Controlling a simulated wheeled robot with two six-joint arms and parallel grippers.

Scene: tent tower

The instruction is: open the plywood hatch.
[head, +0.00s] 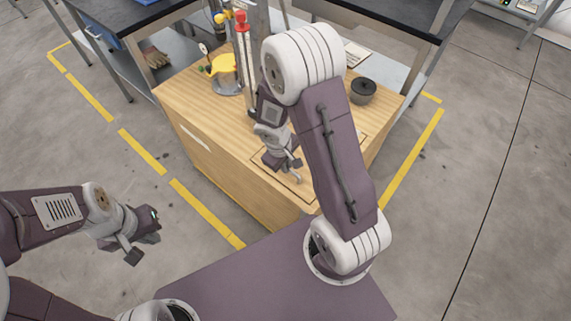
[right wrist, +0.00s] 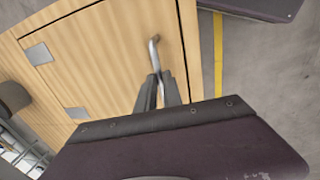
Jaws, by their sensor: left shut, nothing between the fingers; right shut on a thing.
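The plywood hatch (right wrist: 105,55) is a pale wood panel in the top of the wooden cabinet (head: 200,150). Thin dark seams outline it, and it looks level with the surrounding top. Two grey metal hinge plates (right wrist: 38,54) sit along its left side in the right wrist view. In the head view my right gripper (head: 291,168) is over the hatch, whose far part my arm hides. My left gripper (head: 140,238) is shut and empty above the floor.
A yellow-topped device (head: 223,66), a red-capped column (head: 243,60) and a dark round pot (head: 363,90) stand on the cabinet top behind the hatch. Dark workbenches stand beyond. Yellow tape (head: 142,151) marks the open concrete floor around it.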

